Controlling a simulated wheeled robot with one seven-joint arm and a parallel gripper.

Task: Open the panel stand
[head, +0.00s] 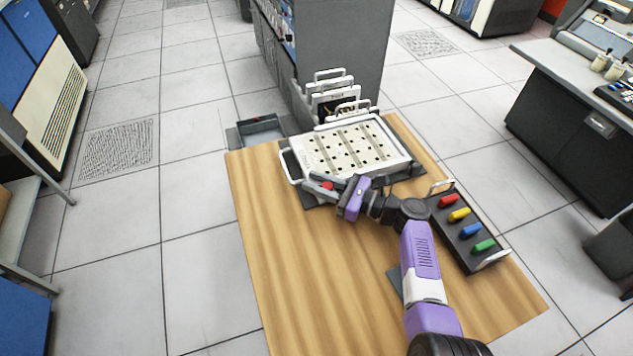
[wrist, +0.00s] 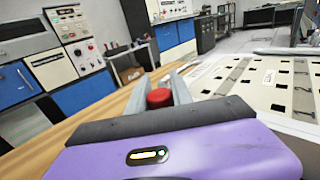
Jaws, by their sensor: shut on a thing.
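The panel stand (head: 357,150) is at the far end of the wooden table. Its white panel has rows of dark square holes and lies nearly flat above a dark base; it also shows at the right of the wrist view (wrist: 262,92). A white bar handle (head: 289,167) sticks out at its left side. My gripper (head: 325,187) is at the stand's near left corner. Its fingers are shut on a red knob (wrist: 159,97), which shows between them. The fingers and wrist hide what the knob is fixed to.
A black rack (head: 467,232) with red, yellow, blue and green handles stands on the table's right side. White-handled cards (head: 330,90) stand upright behind the panel, by a grey cabinet (head: 335,40). A dark tray (head: 260,128) is at the far left corner. The table's left front (head: 290,280) is clear.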

